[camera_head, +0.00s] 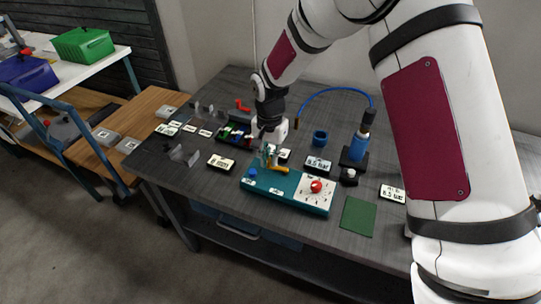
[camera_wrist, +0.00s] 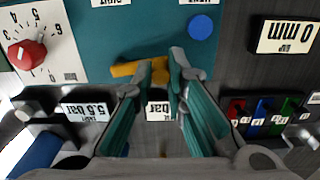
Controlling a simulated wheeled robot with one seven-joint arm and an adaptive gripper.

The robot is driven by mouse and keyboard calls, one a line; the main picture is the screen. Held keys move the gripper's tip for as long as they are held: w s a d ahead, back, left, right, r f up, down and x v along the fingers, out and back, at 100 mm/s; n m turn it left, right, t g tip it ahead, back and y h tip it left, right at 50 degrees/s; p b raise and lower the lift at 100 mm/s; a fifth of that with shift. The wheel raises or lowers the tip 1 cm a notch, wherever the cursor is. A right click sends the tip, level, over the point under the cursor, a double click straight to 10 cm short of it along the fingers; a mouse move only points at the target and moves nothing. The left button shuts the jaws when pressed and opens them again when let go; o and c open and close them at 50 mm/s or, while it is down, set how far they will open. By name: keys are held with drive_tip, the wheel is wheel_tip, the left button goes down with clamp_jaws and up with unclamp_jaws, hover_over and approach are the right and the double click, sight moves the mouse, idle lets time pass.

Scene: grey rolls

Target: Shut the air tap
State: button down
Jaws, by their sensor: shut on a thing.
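The air tap has a yellow lever (camera_head: 278,168) on a teal panel box (camera_head: 285,190) on the table. In the wrist view the yellow lever (camera_wrist: 126,70) lies roughly along the panel's length. My gripper (camera_head: 267,161) comes down from above onto the lever. In the wrist view my gripper's fingertips (camera_wrist: 169,66) are closed around the lever's right end, and the left end sticks out. The fingers hide the gripped part and the pivot. Small labels on the panel are cut off or too small to read.
A red knob (camera_head: 316,186) on a dial and a blue button (camera_head: 252,173) flank the lever. Behind stand a blue bottle (camera_head: 358,148) with a hose, a blue cup (camera_head: 320,137) and a rack of coloured pieces (camera_head: 235,133). A green mat (camera_head: 357,216) lies bare at right.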

drive_tip(key=n, duration=0.1)
drive_tip(key=s+n, duration=0.1)
drive_tip(key=n, duration=0.1)
drive_tip(key=shift+s+a+n, duration=0.1)
drive_tip(key=shift+s+n, duration=0.15)
drive_tip(key=shift+n, duration=0.05)
drive_tip(key=n, duration=0.1)
drive_tip(key=s+n, duration=0.1)
drive_tip(key=n, duration=0.1)
drive_tip(key=s+n, duration=0.1)
drive_tip(key=shift+d+n+b, duration=0.3)
drive_tip(key=shift+d, duration=0.05)
drive_tip(key=n, duration=0.2)
drive_tip(key=s+d+n, duration=0.1)
drive_tip(key=n, duration=0.1)
drive_tip(key=shift+s+d, duration=0.1)
drive_tip(key=shift+s, duration=0.05)
drive_tip(key=shift+s+d+n, duration=0.2)
drive_tip(key=shift+d+n, duration=0.15)
drive_tip(key=shift+n, duration=0.6)
drive_tip(key=shift+s+d+n, duration=0.15)
drive_tip(key=shift+d+n, duration=0.15)
drive_tip(key=shift+n, duration=0.65)
drive_tip(key=c, duration=1.6)
unclamp_jaws()
wheel_tip(320, 180, up, 12)
